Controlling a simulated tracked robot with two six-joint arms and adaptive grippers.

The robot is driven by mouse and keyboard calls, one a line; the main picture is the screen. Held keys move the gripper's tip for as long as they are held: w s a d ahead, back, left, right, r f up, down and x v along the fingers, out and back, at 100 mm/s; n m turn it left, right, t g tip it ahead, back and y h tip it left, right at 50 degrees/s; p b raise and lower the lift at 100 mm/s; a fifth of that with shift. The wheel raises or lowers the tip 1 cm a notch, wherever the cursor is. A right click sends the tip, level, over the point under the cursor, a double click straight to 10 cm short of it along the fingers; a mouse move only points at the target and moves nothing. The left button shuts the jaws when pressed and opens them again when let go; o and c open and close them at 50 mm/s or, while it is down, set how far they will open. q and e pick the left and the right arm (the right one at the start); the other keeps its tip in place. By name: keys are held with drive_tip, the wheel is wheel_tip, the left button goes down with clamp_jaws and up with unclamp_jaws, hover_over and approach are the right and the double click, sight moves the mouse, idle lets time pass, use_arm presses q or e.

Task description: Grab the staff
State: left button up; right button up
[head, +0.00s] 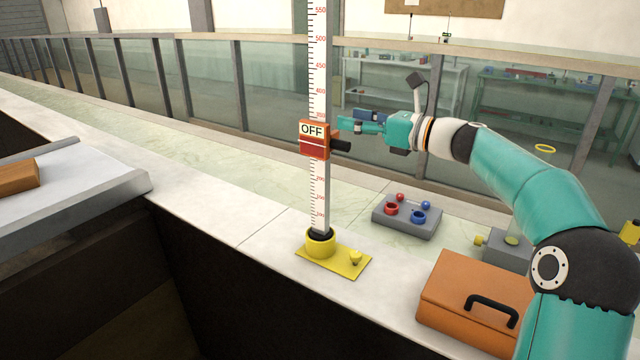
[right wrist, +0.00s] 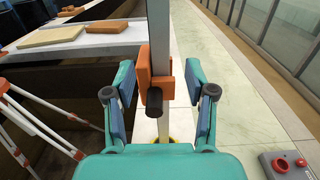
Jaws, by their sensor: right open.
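The staff (head: 318,70) is a tall, upright measuring rod with black and red graduations. Its foot stands in a yellow socket (head: 320,246) on the pale ledge. An orange slider (head: 313,150) with an "OFF" label and a black knob (head: 341,146) sits partway up it. My right gripper (head: 348,122) is at the slider's height, just right of the staff, pointing at it. In the right wrist view the gripper (right wrist: 160,90) is open, with the staff (right wrist: 159,35) and slider lined up between its fingers. I see no contact. My left gripper is not in view.
An orange case (head: 470,295) and a grey block with red and blue fittings (head: 407,217) stand on the ledge, right of the staff. Glass panels run behind. A red-and-white tripod (right wrist: 35,115) stands left in the right wrist view.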

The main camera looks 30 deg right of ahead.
sight(329, 114)
drive_tip(key=x, duration=0.3)
drive_tip(key=shift+p, duration=0.3)
drive_tip(key=p+x, duration=0.1)
drive_tip(key=x, duration=0.3)
drive_tip(key=shift+w+a+p, duration=0.15)
drive_tip(key=shift+w+p, duration=0.25)
drive_tip(key=shift+w+a, duration=0.1)
drive_tip(key=shift+w, duration=0.35)
clamp_jaws()
